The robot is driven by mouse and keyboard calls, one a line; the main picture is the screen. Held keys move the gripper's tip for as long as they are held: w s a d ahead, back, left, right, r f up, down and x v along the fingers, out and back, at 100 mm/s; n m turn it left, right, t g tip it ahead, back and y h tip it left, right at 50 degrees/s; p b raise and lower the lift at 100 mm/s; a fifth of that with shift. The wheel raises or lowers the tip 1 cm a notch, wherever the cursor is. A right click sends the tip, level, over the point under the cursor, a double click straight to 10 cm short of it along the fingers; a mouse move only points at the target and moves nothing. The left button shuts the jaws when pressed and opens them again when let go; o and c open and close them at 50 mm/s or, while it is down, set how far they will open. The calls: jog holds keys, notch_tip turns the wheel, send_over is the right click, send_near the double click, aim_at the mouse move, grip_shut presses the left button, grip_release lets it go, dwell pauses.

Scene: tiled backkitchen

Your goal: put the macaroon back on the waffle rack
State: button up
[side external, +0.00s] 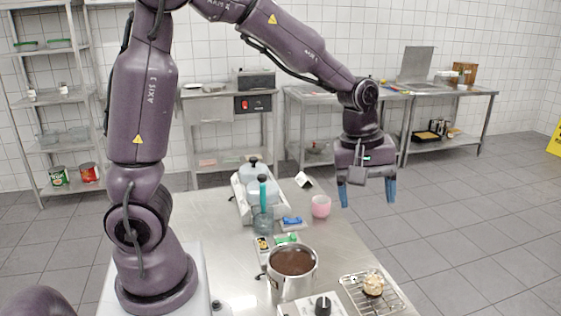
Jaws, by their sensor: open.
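The wire waffle rack (357,299) lies at the front right of the steel table. A small round tan and brown pastry with a pale top (373,284) sits on it; it may be the macaroon, but I cannot tell for sure. I see no other thing that is clearly a macaroon. My gripper (367,198) hangs above and behind the rack, pointing down, with its two blue fingers wide apart. It is open, with nothing between the fingers.
A pot of brown contents (293,262) stands left of the rack, with a black-knobbed device (322,305) in front. The table's right edge is near the rack.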

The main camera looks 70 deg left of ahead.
jog(key=s+r+m+t, duration=0.1)
jog(key=s+r+m, duration=0.3)
jog(key=s+m, duration=0.2)
jog(key=s+r+m+t+y, duration=0.1)
jog(key=s+r+m+t, duration=0.1)
jog(key=s+r+m, duration=0.2)
jog(key=s+m, duration=0.3)
jog(key=s, duration=0.3)
jog(key=shift+s+d+r+t, duration=0.15)
jog(key=shift+d+r+t, duration=0.05)
jog(key=shift+d+t, duration=0.1)
